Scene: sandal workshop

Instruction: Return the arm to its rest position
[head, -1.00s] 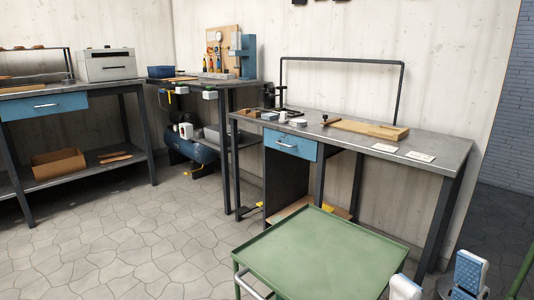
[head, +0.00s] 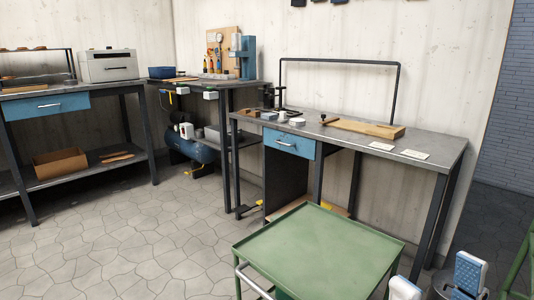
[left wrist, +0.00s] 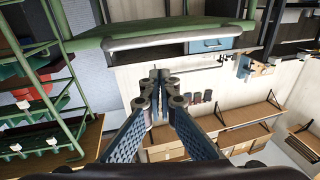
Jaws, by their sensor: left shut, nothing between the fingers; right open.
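My right gripper (head: 437,279) shows at the bottom right of the head view. Its two pale fingers with blue pads stand well apart, with nothing between them. It is just right of the green cart (head: 318,247). My left gripper (left wrist: 160,82) shows in the left wrist view, with its dark blue fingers meeting at the tips and nothing held. The left arm does not show in the head view.
A grey workbench (head: 440,152) with a blue drawer (head: 290,142) stands behind the cart. A wooden board (head: 365,128) and white cards lie on it. Another bench (head: 100,88) stands left. Tiled floor (head: 120,230) is clear at left. A green rack (left wrist: 40,80) shows in the left wrist view.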

